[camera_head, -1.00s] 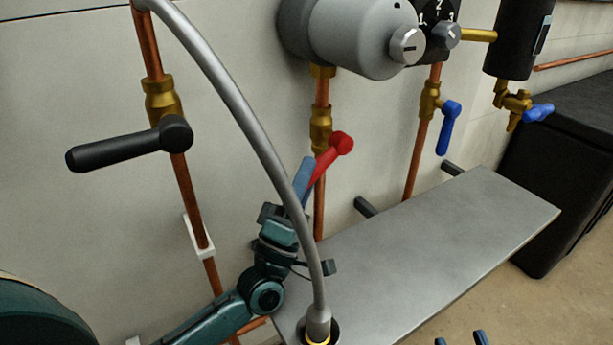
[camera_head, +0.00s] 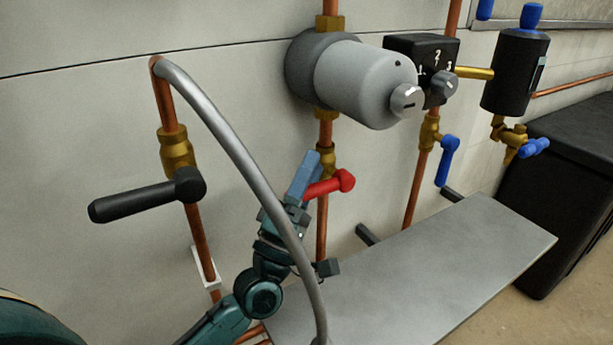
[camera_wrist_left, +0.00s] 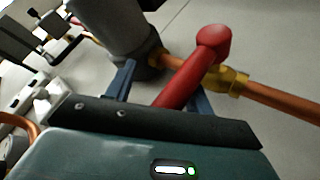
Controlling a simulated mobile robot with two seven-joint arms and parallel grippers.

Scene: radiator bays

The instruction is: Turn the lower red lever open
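The red lever (camera_head: 330,186) is on a brass valve (camera_head: 326,160) on the copper pipe below the big grey cylinder. Its handle slants left and slightly down from its round red end. My left gripper (camera_head: 307,174) is at the handle, its blue fingers pointing up and slightly right. In the left wrist view the red lever (camera_wrist_left: 192,73) passes between the two spread fingers (camera_wrist_left: 160,88). It lies close to the right finger, with a gap to the left one. Its far end is hidden behind the gripper body. My right gripper is out of view.
A grey hose (camera_head: 236,150) arches in front of my left arm. A black lever (camera_head: 145,200) sticks out at left. The grey cylinder (camera_head: 360,82) is above, a blue lever (camera_head: 446,160) to the right. A grey shelf (camera_head: 430,270) spans below.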

